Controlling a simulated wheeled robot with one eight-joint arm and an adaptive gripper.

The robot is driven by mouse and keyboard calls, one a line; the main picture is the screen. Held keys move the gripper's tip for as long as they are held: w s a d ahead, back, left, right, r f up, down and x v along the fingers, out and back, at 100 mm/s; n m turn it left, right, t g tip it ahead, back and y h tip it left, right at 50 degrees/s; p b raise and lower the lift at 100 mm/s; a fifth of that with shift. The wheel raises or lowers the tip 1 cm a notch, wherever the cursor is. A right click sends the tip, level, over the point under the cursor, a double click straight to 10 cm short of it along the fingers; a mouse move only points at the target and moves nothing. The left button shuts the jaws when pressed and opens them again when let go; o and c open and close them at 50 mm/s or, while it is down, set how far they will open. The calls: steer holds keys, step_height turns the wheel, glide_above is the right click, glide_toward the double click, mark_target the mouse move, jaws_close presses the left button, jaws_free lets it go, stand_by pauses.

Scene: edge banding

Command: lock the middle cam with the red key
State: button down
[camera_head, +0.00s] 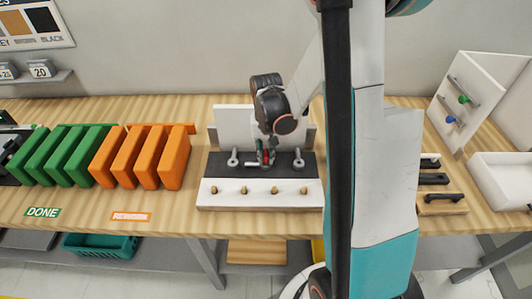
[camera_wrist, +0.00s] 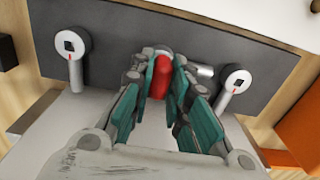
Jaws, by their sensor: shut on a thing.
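The red key (camera_wrist: 160,76) is upright between the teal fingers of my gripper (camera_wrist: 161,84), which is shut on it. In the head view my gripper (camera_head: 265,156) is low over the middle of the dark strip. The middle cam is mostly hidden under the key and fingers; a grey lever end (camera_wrist: 205,71) sticks out to the right of the key in the wrist view. I cannot tell how deeply the key sits in it. The two outer cams, one left (camera_wrist: 73,44) and one right (camera_wrist: 237,82) in the wrist view, show dark square sockets and downward-pointing levers.
The fixture (camera_head: 212,189) has a white front ledge with several wooden pegs and a white panel (camera_head: 232,122) behind. Green (camera_head: 72,152) and orange (camera_head: 142,160) pieces stand at left. A rack of dark parts (camera_head: 436,180) and a white bin (camera_head: 497,178) are at right.

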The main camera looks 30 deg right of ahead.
steer(key=shift+f, duration=0.25)
stand_by(0.6)
steer(key=shift+m+b, duration=0.5)
steer(key=shift+m, duration=0.3)
steer(key=shift+m+b, duration=0.3)
steer(key=shift+m, duration=1.3)
